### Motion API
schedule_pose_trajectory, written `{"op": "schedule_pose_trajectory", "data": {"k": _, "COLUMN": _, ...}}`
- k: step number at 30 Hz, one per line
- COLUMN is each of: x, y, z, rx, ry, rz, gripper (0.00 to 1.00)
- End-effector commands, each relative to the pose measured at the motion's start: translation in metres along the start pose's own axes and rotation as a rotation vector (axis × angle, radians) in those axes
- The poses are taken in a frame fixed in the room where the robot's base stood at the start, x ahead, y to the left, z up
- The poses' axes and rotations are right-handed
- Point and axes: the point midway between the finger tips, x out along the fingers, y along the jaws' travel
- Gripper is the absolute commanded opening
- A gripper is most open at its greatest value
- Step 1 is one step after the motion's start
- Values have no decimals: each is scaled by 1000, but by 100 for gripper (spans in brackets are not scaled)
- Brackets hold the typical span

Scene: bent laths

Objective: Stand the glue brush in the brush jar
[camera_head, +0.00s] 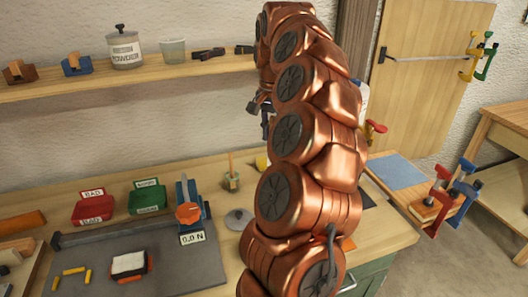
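I cannot tell whether this is the brush jar or whether the stick is the glue brush. My copper arm fills the middle of the view and hides part of the bench and shelf. Dark parts that look like my gripper (265,106) show at the arm's left edge, above the bench and below shelf height. Its fingers are mostly hidden, so its opening and any load cannot be seen.
A grey round lid (238,219) lies near the jar, and a yellow object (262,162) is partly behind my arm. A blue device (189,205) reading 0.0 N, a red bin (93,208) and a green bin (149,198) stand left. A shelf (150,78) overhangs the back.

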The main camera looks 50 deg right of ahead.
Motion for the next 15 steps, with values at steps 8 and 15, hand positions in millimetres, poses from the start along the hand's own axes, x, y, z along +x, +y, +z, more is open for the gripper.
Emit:
{"op": "schedule_pose_trajectory", "data": {"k": 8, "x": 41, "y": 1, "z": 0, "rx": 0, "ry": 0, "rz": 14, "gripper": 0}}
{"op": "schedule_pose_trajectory", "data": {"k": 15, "x": 52, "y": 1, "z": 0, "rx": 0, "ry": 0, "rz": 21, "gripper": 0}}
